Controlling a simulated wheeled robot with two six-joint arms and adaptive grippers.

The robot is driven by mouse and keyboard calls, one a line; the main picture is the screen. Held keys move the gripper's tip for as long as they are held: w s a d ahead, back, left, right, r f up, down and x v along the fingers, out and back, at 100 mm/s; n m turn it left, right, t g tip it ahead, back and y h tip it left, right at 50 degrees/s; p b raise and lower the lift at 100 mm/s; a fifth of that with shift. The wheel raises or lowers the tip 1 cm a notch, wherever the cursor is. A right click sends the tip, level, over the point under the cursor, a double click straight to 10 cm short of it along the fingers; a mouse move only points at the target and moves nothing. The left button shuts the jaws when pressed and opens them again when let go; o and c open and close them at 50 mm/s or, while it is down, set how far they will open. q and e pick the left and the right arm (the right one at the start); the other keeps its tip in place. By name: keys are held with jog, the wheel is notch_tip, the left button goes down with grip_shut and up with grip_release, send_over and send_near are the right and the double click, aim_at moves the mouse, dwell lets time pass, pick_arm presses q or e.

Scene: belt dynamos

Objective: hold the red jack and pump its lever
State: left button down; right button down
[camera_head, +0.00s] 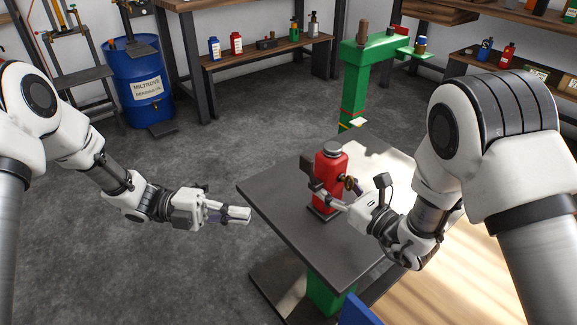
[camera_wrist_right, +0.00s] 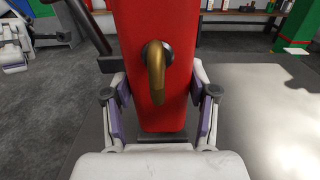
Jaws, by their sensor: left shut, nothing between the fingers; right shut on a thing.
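The red jack (camera_head: 330,172) stands upright on the dark table (camera_head: 277,205). It fills the middle of the right wrist view (camera_wrist_right: 155,30), with a brass curved fitting (camera_wrist_right: 155,70) on the side facing that camera. My right gripper (camera_head: 332,199) is shut on the jack's body, one finger on each side. The jack's dark lever (camera_head: 308,168) shows at its left side, and also at the left in the right wrist view (camera_wrist_right: 92,30). My left gripper (camera_head: 247,214) is shut and empty, left of the table's edge and apart from the jack.
The tabletop is bare around the jack. A green stand (camera_head: 357,85) with items on top is behind the table. A blue drum (camera_head: 140,82) and a shelf bench (camera_head: 262,58) stand at the back. Open grey floor lies left of the table.

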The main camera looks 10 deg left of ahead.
pick_arm(q)
jog(key=w+a+r+m, duration=0.2)
jog(key=a+r, duration=0.1)
jog(key=r, duration=0.5)
jog(key=shift+w+a+r+t, duration=0.15)
jog(key=shift+a+r+t, duration=0.05)
jog(key=shift+t, duration=0.2)
send_near(309, 169)
jog(key=s+d, duration=0.3)
jog(key=d, duration=0.1)
jog(key=w+d, duration=0.2)
jog(key=w, duration=0.1)
jog(key=shift+w+d+f, duration=0.1)
jog(key=shift+f, duration=0.05)
